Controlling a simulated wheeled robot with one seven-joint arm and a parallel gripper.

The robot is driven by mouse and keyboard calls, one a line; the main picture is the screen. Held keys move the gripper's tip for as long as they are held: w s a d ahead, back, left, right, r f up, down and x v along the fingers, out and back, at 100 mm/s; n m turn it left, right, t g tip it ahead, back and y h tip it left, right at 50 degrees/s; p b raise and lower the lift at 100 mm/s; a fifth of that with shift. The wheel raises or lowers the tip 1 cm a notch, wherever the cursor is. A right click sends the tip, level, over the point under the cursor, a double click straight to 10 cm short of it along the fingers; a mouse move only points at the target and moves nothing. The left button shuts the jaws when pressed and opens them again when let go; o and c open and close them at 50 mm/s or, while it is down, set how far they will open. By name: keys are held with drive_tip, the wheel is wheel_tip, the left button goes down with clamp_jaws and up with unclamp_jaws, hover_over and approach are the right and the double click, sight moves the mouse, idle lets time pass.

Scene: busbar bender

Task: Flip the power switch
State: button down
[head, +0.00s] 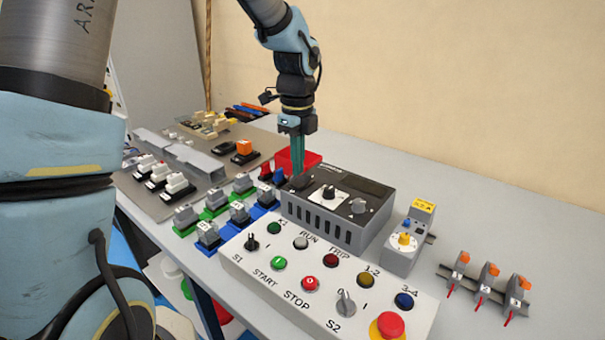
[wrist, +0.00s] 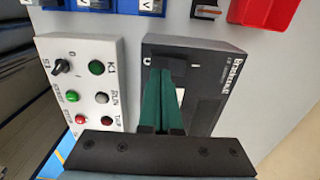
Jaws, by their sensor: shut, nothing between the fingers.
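A grey control box (head: 318,224) with a black top panel stands on the table behind a white button panel. In the wrist view its black top (wrist: 208,100) carries white lettering. A dark switch (wrist: 173,60) sits on this top between small white marks, and my fingers partly cover it. My gripper (head: 298,170) points down with its green fingers together and nothing between them. Its tips are at the box's left end in the head view. In the wrist view the fingertips (wrist: 161,74) lie over the switch. I cannot tell whether they touch it or which way it is set.
The white button panel (head: 262,280) with knobs, lamps and a red mushroom button stands in front. A red bin (head: 297,160) is just behind my gripper. Green and blue terminal blocks (head: 240,212) stand left. The table right of the box holds small orange-levered parts (head: 488,272).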

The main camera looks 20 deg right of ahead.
sight(297, 184)
wheel_tip(297, 184, up, 5)
drive_tip(key=p, duration=0.4)
drive_tip(key=shift+f, duration=0.2)
drive_tip(key=shift+a, duration=0.1)
